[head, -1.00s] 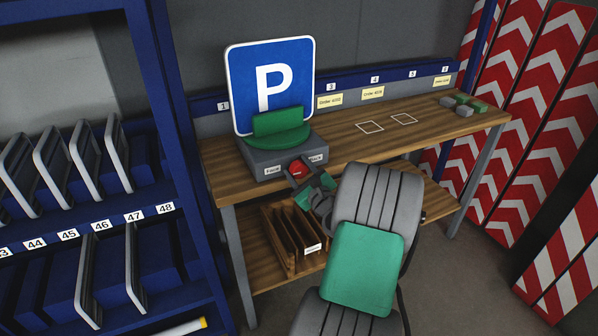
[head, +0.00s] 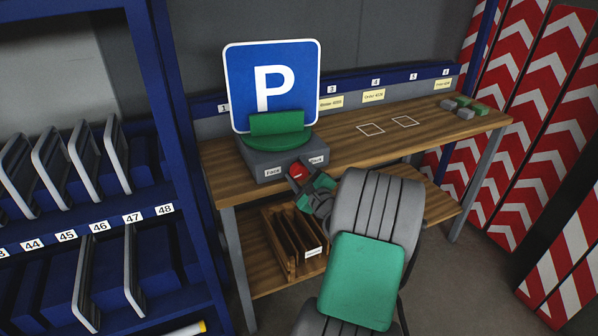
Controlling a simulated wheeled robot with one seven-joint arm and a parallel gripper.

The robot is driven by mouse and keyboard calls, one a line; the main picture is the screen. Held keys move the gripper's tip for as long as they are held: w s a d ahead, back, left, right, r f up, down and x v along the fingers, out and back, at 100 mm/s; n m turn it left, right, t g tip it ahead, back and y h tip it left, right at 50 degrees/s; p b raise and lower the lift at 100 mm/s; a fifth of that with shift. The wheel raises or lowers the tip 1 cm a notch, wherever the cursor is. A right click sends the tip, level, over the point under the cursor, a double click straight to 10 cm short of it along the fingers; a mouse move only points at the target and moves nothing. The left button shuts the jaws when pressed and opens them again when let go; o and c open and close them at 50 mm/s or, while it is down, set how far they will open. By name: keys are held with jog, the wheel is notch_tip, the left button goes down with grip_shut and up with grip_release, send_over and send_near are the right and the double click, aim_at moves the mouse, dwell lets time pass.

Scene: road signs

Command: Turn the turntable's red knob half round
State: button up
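The turntable (head: 270,160) is a grey box with a round green top and a green holder (head: 277,123) at the left end of the workbench. A blue parking sign with a white P (head: 298,80) stands upright in the holder, its face towards me. The red knob (head: 296,171) is on the box's front, between a "Face" label (head: 272,172) and a second label (head: 317,160) that is partly covered. My gripper (head: 304,175) has its dark fingers on either side of the knob and appears shut on it. The fingers hide part of the knob.
The wooden workbench (head: 440,131) is clear in the middle, with two white outlined squares. Small grey and green blocks (head: 465,107) lie at its right end. A wooden rack (head: 280,238) sits on the shelf below. A blue shelf unit (head: 150,190) stands close on the left.

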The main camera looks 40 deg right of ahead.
jog(key=o, duration=0.4)
